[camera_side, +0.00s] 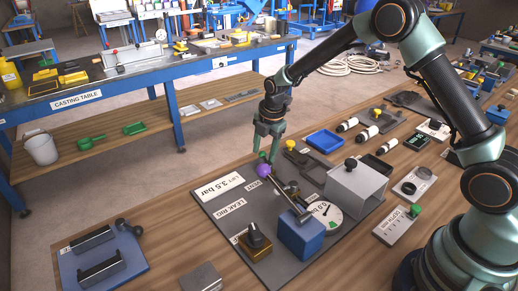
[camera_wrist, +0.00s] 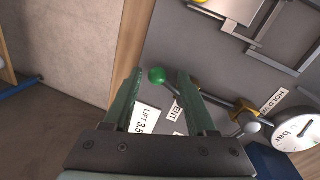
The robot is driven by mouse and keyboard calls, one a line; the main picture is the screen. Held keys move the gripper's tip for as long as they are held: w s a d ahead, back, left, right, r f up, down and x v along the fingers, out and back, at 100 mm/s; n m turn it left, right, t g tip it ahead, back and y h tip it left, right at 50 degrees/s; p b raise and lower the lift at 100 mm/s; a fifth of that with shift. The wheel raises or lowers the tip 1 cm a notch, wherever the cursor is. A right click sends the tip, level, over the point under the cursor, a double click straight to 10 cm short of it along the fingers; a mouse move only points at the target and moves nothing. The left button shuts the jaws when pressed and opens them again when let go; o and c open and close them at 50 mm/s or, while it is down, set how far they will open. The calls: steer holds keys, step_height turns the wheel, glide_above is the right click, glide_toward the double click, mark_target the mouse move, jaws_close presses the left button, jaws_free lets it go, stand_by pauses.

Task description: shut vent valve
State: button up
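The vent valve shows in the wrist view as a green ball knob (camera_wrist: 157,75) on a thin lever, beside a VENT label (camera_wrist: 174,112). My gripper (camera_side: 267,150) is above that far edge, pointing down. In the wrist view its two fingers (camera_wrist: 160,74) stand apart, with the green knob showing between the tips. I cannot tell whether they touch it. The lever is partly hidden by the right finger.
The board carries a blue block (camera_side: 300,236), a round gauge (camera_side: 325,216), a grey metal box (camera_side: 355,188) and a brass block with a black knob (camera_side: 255,240). A blue tray (camera_side: 325,141) lies behind. Bare floor is beyond the bench edge.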

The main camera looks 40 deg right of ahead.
jaws_close()
steer(key=shift+s+m, duration=0.1)
steer(key=shift+m, duration=0.2)
steer(key=m, duration=0.1)
steer(key=s+d+m, duration=0.1)
steer(key=m, duration=0.1)
steer(key=shift+s+d+m, duration=0.2)
steer(key=shift+s+m, duration=0.05)
steer(key=shift+m, duration=0.65)
steer(key=shift+s+d+m, duration=0.15)
steer(key=shift+s+m, duration=0.1)
steer(key=shift+m, duration=0.65)
steer(key=shift+s, duration=0.1)
steer(key=shift+o, duration=1.9)
jaws_free()
steer(key=shift+d, duration=0.1)
